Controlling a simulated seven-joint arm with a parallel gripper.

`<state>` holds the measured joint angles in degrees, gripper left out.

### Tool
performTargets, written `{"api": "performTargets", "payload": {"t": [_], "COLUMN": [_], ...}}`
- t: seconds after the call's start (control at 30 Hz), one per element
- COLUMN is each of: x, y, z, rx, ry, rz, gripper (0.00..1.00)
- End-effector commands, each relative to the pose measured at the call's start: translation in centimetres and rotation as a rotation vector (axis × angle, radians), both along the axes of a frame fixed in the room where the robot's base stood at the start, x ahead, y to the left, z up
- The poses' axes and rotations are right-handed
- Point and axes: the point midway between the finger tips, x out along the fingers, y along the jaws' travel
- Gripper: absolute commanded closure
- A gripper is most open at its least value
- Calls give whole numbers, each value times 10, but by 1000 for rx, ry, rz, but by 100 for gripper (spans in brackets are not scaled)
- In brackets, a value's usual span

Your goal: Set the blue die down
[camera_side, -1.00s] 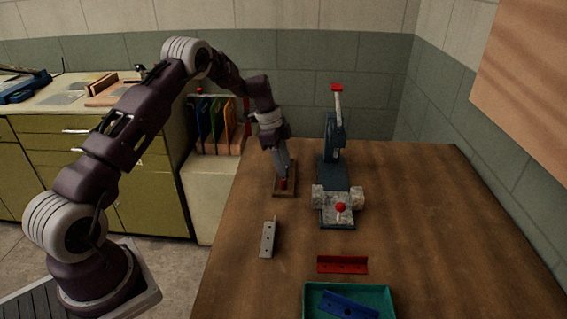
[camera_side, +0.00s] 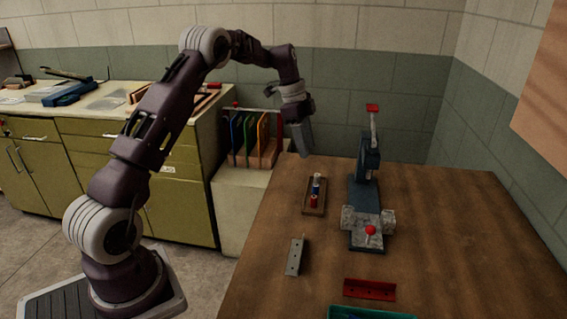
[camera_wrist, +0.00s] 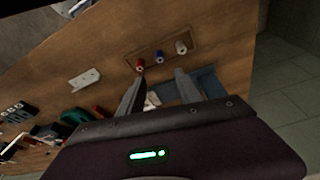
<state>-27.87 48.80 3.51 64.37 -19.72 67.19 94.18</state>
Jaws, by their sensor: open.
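The blue die (camera_wrist: 159,57) stands in a small wooden rack (camera_wrist: 205,37), between a red die (camera_wrist: 140,65) and a pale grey die (camera_wrist: 181,47). In the side view the blue die (camera_side: 316,188) shows behind the red die (camera_side: 314,202) in the same rack (camera_side: 308,208). My gripper (camera_side: 306,153) is raised above and behind the rack, clear of the dies. In the wrist view my gripper (camera_wrist: 160,78) has its two fingers spread apart with nothing held between them.
A blue press (camera_side: 364,190) with a red-tipped lever stands right of the rack. A grey bracket (camera_side: 295,257), a red bracket (camera_side: 370,289) and a teal tray (camera_side: 345,312) lie nearer the front. Coloured upright panels (camera_side: 250,138) stand behind left. The table's right side is clear.

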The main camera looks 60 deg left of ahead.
Motion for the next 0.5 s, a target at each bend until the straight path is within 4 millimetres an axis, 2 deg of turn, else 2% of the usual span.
{"api": "performTargets", "payload": {"t": [0.07,0.13,0.17,0.27,0.3,0.37,0.4,0.47,0.5], "x": [-1,-7,-12,-48,-70,-107,-136,-184,-215], "y": [-3,-16,-26,-72,-92,-122,-140,-165,-178], "z": [5,26,39,95,116,141,154,167,169], "rx": [2,12,18,37,42,45,43,32,20], "ry": [-1,-3,-5,-14,-20,-36,-52,-80,-101], "rz": [7,44,73,214,282,384,454,562,632], "gripper": [59,59,59,59,59,59,59,59,59]}}
